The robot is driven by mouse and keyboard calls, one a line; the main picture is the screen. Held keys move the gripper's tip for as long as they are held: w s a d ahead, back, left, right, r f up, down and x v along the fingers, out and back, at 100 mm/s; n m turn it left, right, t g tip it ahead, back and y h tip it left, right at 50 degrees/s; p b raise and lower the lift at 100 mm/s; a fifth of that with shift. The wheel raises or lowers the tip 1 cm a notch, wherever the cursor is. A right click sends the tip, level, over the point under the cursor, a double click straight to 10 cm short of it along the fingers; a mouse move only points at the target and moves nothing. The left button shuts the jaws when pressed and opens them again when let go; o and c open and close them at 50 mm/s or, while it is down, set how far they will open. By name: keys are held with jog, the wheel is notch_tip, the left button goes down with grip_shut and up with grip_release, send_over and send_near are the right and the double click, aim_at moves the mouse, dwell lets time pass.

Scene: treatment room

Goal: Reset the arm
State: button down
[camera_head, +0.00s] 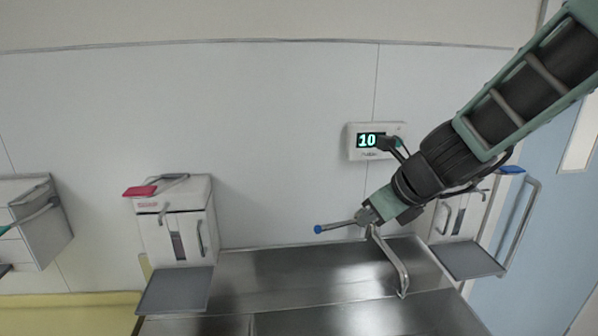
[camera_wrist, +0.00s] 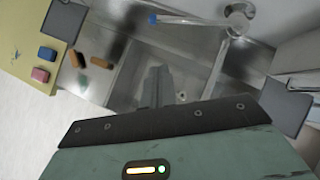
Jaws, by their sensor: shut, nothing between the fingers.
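My gripper (camera_wrist: 157,72) shows in the wrist view as two dark grey fingers, closed together with nothing between them, over the steel sink (camera_wrist: 120,84). In the head view my arm reaches in from the upper right. Its green end is in front of the wall near the tap (camera_head: 392,258), and the fingers cannot be made out there. The tap has a blue-tipped lever pointing left and a curved metal spout over the sink. In the wrist view the tap (camera_wrist: 238,18) is beyond and right of the fingers, apart from them.
A dispenser with a red lever (camera_head: 176,222) hangs left of the sink. One with a blue lever (camera_head: 510,170) is on the right, partly behind my arm. A wall display (camera_head: 366,140) reads 10. A yellow surface (camera_wrist: 28,30) holds small blue and pink blocks.

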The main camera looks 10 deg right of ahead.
jog(key=s+a+f+n+g+b, duration=0.2)
jog(key=s+a+f+n+b, duration=0.25)
jog(key=s+n, duration=0.4)
jog(key=s+a+f+n+g+b, duration=0.35)
jog(key=s+f+n, duration=0.25)
jog(key=n, duration=0.5)
jog(key=s+d+f+n+h+b, duration=0.1)
jog(key=s+f+n+b, duration=0.1)
jog(key=s+n, duration=0.3)
jog(key=s+d+f+n+g+h+b, duration=0.1)
jog(key=s+n, duration=0.5)
jog(key=n, duration=0.6)
notch_tip(320, 180, down, 4)
jog(key=shift+d+r+h+b, duration=0.1)
jog(key=shift+d+h+b, duration=0.15)
jog(key=shift+h+b, duration=0.7)
jog(key=shift+y, duration=0.25)
